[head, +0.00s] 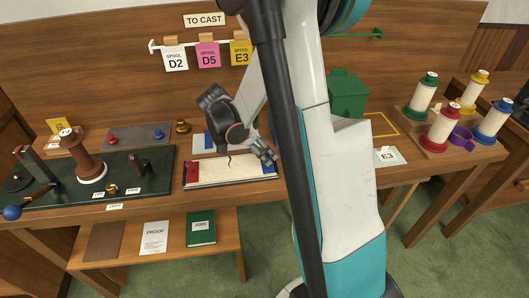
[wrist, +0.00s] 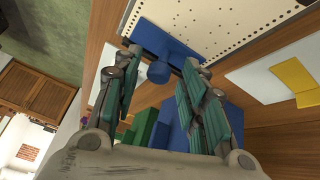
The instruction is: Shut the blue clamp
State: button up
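The blue clamp (wrist: 168,48) shows in the wrist view as a blue bar with a round knob, at the edge of a pale board (wrist: 225,22) dotted with holes. My gripper (wrist: 160,66) is open, with one finger on each side of the knob and nothing visibly gripped. Whether a finger touches the clamp is unclear. In the head view my gripper (head: 264,152) is over the right end of the board (head: 225,171) and largely hides the blue clamp. A red clamp (head: 190,174) sits at the board's left end.
A dark mat with a brown spool (head: 88,160) and a blue-knobbed crank (head: 12,212) lies left. A green bin (head: 347,94) stands behind my arm. Several coloured spools, including a red one (head: 440,128), stand right. A lower shelf holds a green jobs book (head: 201,229).

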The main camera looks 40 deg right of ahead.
jog(key=v, duration=1.1)
jog(key=shift+r, duration=0.3)
jog(key=shift+a, duration=0.1)
